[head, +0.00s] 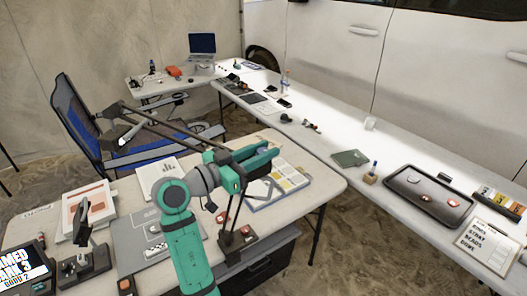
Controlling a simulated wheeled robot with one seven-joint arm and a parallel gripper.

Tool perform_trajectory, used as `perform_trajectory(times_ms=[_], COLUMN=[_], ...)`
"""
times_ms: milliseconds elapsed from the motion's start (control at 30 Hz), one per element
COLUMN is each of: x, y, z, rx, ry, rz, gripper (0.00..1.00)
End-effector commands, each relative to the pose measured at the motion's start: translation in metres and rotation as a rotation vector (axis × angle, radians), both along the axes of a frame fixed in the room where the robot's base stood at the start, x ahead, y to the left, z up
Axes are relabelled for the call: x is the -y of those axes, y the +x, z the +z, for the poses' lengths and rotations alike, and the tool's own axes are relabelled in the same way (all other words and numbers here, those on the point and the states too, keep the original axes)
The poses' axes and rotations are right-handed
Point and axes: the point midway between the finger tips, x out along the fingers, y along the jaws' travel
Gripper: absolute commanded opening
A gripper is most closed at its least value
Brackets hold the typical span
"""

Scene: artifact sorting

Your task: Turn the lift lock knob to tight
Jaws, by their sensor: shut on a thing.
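My gripper (262,160) is at the end of my teal arm, over the near table's right part. It appears beside the upper joint of a black jointed arm stand (232,215). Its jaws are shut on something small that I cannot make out. The stand rises from a base with red parts (243,237), and its long upper rods (165,128) reach left to a lamp-like head (124,138). I cannot pick out the lift lock knob or its tight mark; the gripper may hide it.
The near table (325,187) holds a grey mat (135,228), a colour-patched board (285,180), papers and a black device (82,262) at left. A blue chair (90,130) stands behind. A long table (330,140) with a black tray (428,190) runs along the right.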

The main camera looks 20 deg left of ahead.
Motion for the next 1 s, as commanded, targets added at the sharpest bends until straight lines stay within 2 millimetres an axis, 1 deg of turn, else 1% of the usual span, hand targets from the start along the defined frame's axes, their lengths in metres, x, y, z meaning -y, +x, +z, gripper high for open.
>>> perform_trajectory(times_ms=[300,733,767,800,833,1000], x=[-0.0004,0.0002,0.0002,0.0003,0.0003,0.0003], y=[0.0006,0.0008,0.0008,0.0008,0.0008,0.0006], z=[-0.0011,-0.0017,-0.0017,-0.0017,-0.0016,-0.001], rx=[-0.003,-0.004,-0.004,-0.004,-0.004,-0.002], ry=[0.0,0.0,0.0,0.0,0.0,0.0], rz=[-0.083,-0.091,-0.091,-0.091,-0.091,-0.091], gripper=[0.04,0.04,0.28,0.38,0.45,0.45])
